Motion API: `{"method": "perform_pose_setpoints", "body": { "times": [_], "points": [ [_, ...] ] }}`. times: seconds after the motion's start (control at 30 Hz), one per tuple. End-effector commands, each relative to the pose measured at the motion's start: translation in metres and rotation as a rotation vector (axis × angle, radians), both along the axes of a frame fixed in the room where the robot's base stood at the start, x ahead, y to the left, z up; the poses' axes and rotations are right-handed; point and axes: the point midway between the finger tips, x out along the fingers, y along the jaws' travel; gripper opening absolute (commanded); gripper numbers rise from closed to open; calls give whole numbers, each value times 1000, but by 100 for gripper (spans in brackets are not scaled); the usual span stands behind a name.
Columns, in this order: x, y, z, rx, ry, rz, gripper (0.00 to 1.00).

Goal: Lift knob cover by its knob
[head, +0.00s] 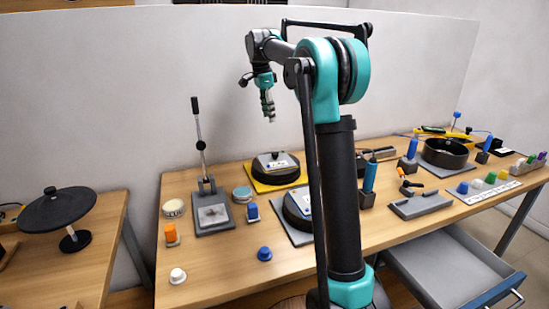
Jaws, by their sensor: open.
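A wide black round cover with a small knob on top, which looks like the knob cover (56,212), rests above a dark stand (75,241) on the left table. Its knob points up and nothing touches it. My gripper (268,112) hangs in the air over the back of the main table, fingers pointing down, far to the right of the cover. It is open and holds nothing that I can see. The small picture hides the finger details.
A tall lever (197,135) on a grey base stands between the cover and my gripper. Black round vessels stand on a yellow pad (260,186) and a grey pad. An open black pot (445,153) is at right. An open drawer (440,272) sticks out in front.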

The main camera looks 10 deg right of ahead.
Motion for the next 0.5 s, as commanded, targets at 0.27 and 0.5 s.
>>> {"method": "perform_pose_setpoints", "body": {
  "times": [0.27, 0.5],
  "points": [
    [2, -6, -42, -1, 1, -8, 49],
    [4, -13, -89, 0, 1, -7, 49]
  ]
}}
